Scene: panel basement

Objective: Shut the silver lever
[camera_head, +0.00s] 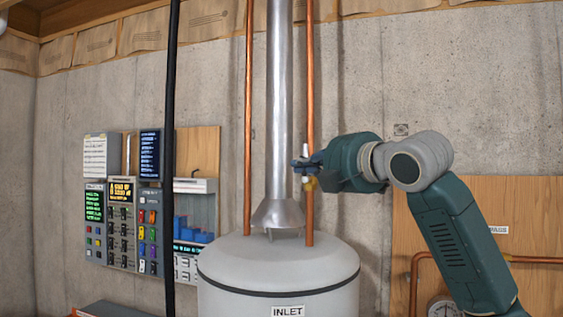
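A small silver-white lever (306,150) stands near the right copper pipe, above the white tank. A brass-coloured valve fitting (310,184) shows just below it on that pipe. My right gripper (303,165) reaches in from the right, with its dark fingers pointing left across the lever. The fingers cover the lever's middle part. I cannot tell whether they touch it or are closed around it. My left gripper is not in view.
A white tank (278,265) labelled INLET stands below, with a silver flue (280,110) and a left copper pipe (249,120) rising from it. A black vertical pole (171,150) stands left. Control panels (122,228) hang on the concrete wall. A gauge (444,308) is lower right.

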